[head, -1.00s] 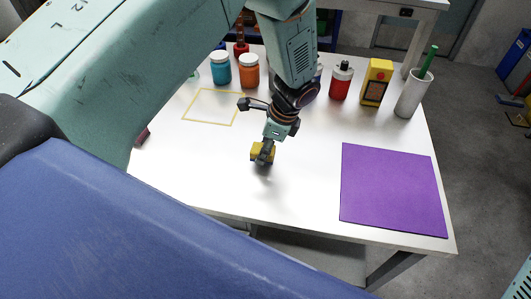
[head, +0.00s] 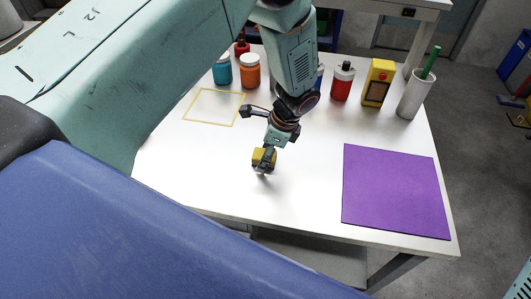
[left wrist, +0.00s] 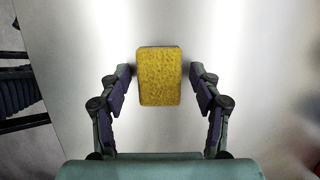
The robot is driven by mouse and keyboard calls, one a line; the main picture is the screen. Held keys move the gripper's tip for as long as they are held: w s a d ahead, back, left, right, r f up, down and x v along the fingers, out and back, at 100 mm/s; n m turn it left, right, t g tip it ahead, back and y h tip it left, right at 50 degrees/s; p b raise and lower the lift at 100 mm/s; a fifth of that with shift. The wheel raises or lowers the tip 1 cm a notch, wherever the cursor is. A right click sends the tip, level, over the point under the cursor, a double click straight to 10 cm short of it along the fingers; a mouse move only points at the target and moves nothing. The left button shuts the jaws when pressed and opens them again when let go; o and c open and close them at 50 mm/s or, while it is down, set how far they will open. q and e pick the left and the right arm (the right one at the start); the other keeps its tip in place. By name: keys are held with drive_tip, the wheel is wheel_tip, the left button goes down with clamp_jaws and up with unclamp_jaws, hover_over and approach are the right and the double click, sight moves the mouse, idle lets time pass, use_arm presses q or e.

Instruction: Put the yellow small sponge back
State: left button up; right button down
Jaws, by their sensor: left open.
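The small yellow sponge (left wrist: 159,76) lies on the white table, and in the left wrist view it sits between the two fingers of my left gripper (left wrist: 160,88). The fingers are open, one on each side, with a narrow gap to the sponge. In the head view the sponge (head: 258,157) is partly hidden behind my left gripper (head: 264,162), which points down over it. A yellow outlined rectangle (head: 186,119) is marked on the table to the left of and behind the sponge. My right gripper is not in view.
A purple mat (head: 395,192) lies at the right. Along the back stand a blue jar (head: 222,70), an orange jar (head: 250,72), a red bottle (head: 342,84), a yellow device (head: 377,84) and a grey cup (head: 414,96) with a green stick. The table's front middle is clear.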

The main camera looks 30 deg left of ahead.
use_arm(q)
drive_tip(key=s+p+v, duration=0.1)
drive_tip(key=v, duration=1.1)
drive_tip(key=shift+w+r+p, duration=0.2)
drive_tip(key=shift+w+p, duration=0.15)
drive_tip(key=shift+w, duration=0.1)
